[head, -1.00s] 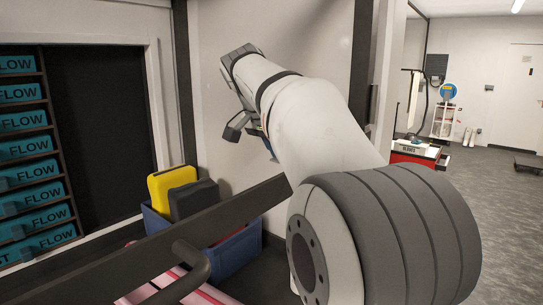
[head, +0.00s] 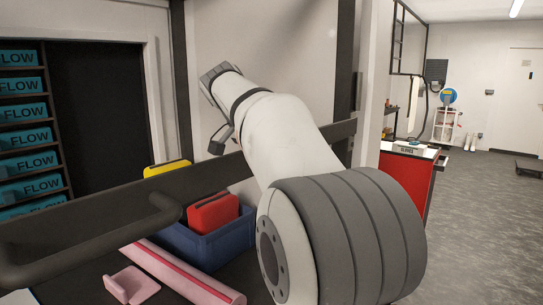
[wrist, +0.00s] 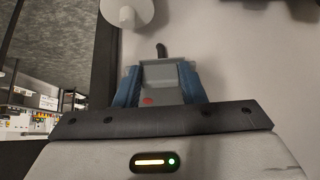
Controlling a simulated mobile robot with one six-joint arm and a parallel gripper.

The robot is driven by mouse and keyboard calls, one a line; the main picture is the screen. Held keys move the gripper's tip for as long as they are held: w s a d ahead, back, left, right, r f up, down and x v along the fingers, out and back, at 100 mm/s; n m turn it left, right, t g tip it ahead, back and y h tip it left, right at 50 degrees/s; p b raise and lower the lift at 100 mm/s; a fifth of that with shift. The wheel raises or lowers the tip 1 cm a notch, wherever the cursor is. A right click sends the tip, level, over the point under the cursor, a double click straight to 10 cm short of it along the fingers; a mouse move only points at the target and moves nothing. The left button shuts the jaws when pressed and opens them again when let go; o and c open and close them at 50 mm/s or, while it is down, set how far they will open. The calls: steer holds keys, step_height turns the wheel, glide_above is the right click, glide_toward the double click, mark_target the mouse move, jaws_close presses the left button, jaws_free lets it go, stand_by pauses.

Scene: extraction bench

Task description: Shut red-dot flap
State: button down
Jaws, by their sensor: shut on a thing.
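My gripper (wrist: 160,70) shows in the wrist view, its two blue fingers on either side of a grey piece with a red dot (wrist: 165,86). The gripper is shut on this piece, which I take to be the red-dot flap. A short dark stub (wrist: 161,50) stands just past the fingertips, against a pale surface. I cannot tell whether it is joined to the grey piece. In the head view my arm reaches up and left to the pale panel, and its own links hide the fingers and the flap.
A dark bar (head: 90,213) with a bent handle crosses the head view in front. A white disc (wrist: 127,10) shows in the wrist view.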

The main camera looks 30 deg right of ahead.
steer(key=shift+a+f, duration=0.1)
steer(key=shift+f, duration=0.15)
steer(key=c, duration=1.4)
jaws_free()
steer(key=o, duration=0.3)
steer(key=shift+a+r, duration=0.1)
steer(key=shift+r, duration=0.05)
steer(key=shift+o, duration=0.9)
steer(key=shift+r, duration=0.1)
steer(key=v, duration=0.7)
steer(key=shift+r, duration=0.3)
